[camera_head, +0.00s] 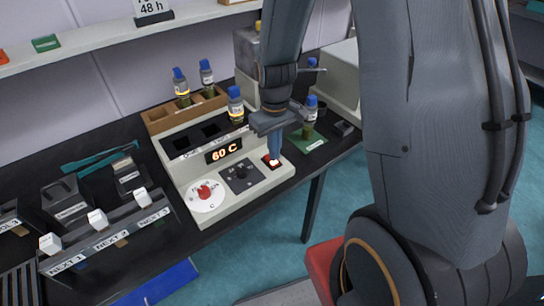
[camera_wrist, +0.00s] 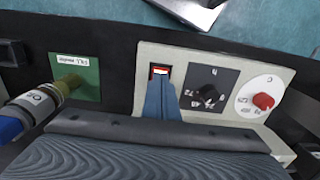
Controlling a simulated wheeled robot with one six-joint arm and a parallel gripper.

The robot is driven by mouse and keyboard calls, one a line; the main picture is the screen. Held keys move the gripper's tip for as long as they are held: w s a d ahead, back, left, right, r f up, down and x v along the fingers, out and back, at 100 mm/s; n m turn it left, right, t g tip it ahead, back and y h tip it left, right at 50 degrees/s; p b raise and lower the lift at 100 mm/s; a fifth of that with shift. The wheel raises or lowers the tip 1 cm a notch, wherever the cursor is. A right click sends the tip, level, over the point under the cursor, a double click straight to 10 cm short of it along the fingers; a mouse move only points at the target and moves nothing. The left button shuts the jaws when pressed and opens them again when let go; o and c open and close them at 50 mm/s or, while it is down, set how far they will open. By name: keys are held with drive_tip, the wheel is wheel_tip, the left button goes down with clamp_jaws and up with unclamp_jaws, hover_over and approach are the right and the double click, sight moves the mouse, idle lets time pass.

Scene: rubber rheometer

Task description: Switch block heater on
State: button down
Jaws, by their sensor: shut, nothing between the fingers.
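The block heater (camera_head: 222,193) is a beige unit on the dark bench. Its display (camera_head: 223,150) reads 60 C in lit orange digits. At its front right is a small red-framed rocker switch (camera_head: 268,160); the switch also shows in the wrist view (camera_wrist: 160,71). A dark knob (camera_head: 240,173) and a white dial with a red knob (camera_head: 204,192) sit to its left. My gripper (camera_head: 274,162) is shut and empty, pointing down with its blue fingertips at the switch. In the wrist view the fingertips partly cover the switch; I cannot tell whether they touch it.
Blue-capped vials stand in the heater (camera_head: 235,106), in a brown rack (camera_head: 158,124) behind it and on a green mat (camera_head: 318,144) to its right. Left of the heater is a grey stand with white levers labelled NEXT (camera_head: 97,219).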

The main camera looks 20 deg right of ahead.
wheel_tip(320, 180, up, 6)
drive_tip(key=p, duration=0.4)
drive_tip(key=shift+f, duration=0.25)
idle(0.3)
drive_tip(key=s+r+m+t+b, duration=0.1)
drive_tip(key=s+r+m+b, duration=0.2)
drive_tip(key=s, duration=0.6)
drive_tip(key=r+b, duration=0.1)
drive_tip(key=b, duration=0.1)
drive_tip(key=shift+s+m+b, duration=0.2)
drive_tip(key=shift+m+b, duration=0.1)
idle(0.4)
